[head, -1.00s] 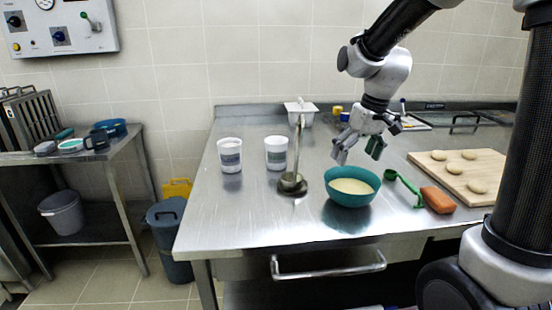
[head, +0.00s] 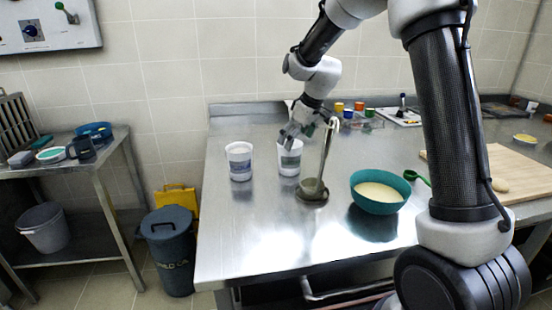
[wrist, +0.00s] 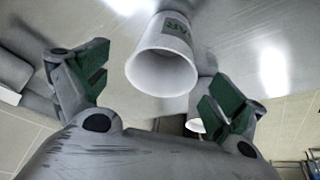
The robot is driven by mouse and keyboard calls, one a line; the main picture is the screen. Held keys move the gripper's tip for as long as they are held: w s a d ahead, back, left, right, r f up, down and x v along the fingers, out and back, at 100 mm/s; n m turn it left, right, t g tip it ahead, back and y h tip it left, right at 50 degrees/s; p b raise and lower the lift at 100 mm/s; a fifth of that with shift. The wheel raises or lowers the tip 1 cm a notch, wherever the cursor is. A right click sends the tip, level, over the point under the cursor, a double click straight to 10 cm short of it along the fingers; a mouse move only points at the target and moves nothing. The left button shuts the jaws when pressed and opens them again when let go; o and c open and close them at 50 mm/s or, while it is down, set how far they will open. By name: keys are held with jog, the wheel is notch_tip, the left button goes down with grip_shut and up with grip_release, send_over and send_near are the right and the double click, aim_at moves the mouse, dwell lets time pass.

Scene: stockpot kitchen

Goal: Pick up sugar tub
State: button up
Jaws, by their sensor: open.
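Two white tubs with printed labels stand on the steel table in the head view, a left one (head: 239,161) and a right one (head: 289,160). Their labels are too small to read there. My gripper (head: 298,130) is at the upper rim of the right tub and partly covers it. In the wrist view my gripper (wrist: 155,85) has its two fingers spread wide and empty. A white tub (wrist: 165,65) with a green label appears between them, its lettering only partly legible and ending like "AR". I cannot tell how deep it sits between the fingers.
A ladle in a round holder (head: 312,190) stands close right of the right tub, its tall handle near my gripper. A teal bowl (head: 380,204) of cream-coloured contents is further right. Small coloured jars (head: 348,113) stand at the back. The table's front left (head: 245,225) is clear.

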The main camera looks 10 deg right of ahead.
aim_at(286, 154)
jog(key=x, duration=0.8)
jog(key=shift+a+r, duration=0.15)
jog(key=shift+a, duration=0.2)
jog(key=c, duration=0.9)
